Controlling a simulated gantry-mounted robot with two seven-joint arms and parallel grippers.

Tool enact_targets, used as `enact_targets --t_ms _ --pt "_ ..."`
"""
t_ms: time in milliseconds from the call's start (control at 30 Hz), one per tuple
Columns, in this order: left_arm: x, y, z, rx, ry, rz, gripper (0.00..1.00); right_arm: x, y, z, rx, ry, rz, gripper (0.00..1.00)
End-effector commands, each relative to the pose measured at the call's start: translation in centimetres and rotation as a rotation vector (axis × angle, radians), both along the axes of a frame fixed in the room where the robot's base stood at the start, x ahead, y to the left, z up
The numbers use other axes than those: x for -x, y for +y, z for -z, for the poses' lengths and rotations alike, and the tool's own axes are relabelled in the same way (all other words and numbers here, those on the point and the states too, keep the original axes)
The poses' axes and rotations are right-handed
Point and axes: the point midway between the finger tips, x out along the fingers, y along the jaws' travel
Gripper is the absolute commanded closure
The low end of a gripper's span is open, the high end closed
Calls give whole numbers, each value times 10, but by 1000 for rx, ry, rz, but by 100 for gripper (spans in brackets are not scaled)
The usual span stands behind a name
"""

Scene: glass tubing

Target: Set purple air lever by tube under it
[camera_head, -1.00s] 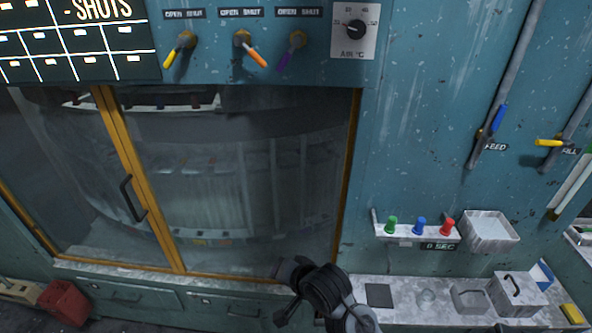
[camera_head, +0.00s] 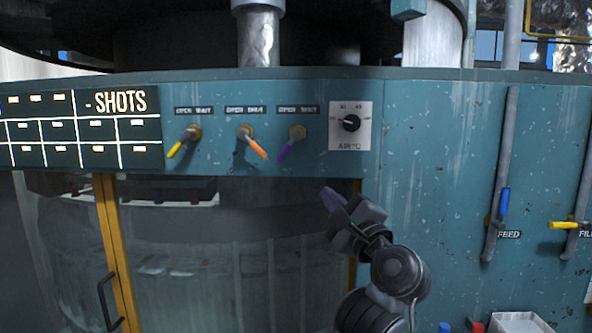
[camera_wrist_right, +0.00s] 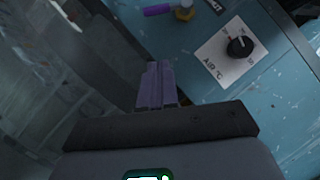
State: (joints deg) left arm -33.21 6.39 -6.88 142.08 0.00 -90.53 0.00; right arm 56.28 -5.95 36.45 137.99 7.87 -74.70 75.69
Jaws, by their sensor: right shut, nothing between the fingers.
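The purple lever (camera_head: 287,149) sits on a brass nut on the teal panel, under a small label, and its handle points down and to the left. In the right wrist view the purple lever (camera_wrist_right: 159,10) shows at the top edge. My right gripper (camera_head: 329,198) is shut and empty, below and to the right of the lever, apart from it. Its closed fingers (camera_wrist_right: 157,72) point toward the panel in the wrist view. Behind the glass (camera_head: 240,250) under the lever, tube shapes are too dim to tell apart. My left gripper is not in view.
An orange lever (camera_head: 254,146) and a yellow lever (camera_head: 182,146) are to the left of the purple one. The air dial (camera_head: 350,123) is close on its right. The blue-handled feed pipe (camera_head: 503,205) is farther right. The panel between is bare.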

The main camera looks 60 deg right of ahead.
Motion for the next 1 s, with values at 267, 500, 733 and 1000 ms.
enact_targets --t_ms 267,500,733,1000 --pt "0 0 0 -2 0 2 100 -20 -13 -12 -1 -11 -3 100" --pt "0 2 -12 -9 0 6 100 -56 -36 -28 0 -9 -2 100" --pt "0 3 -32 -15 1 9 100 -87 -48 -46 3 -8 -2 100" --pt "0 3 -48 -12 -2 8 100 -106 -42 -55 2 -9 -1 100"
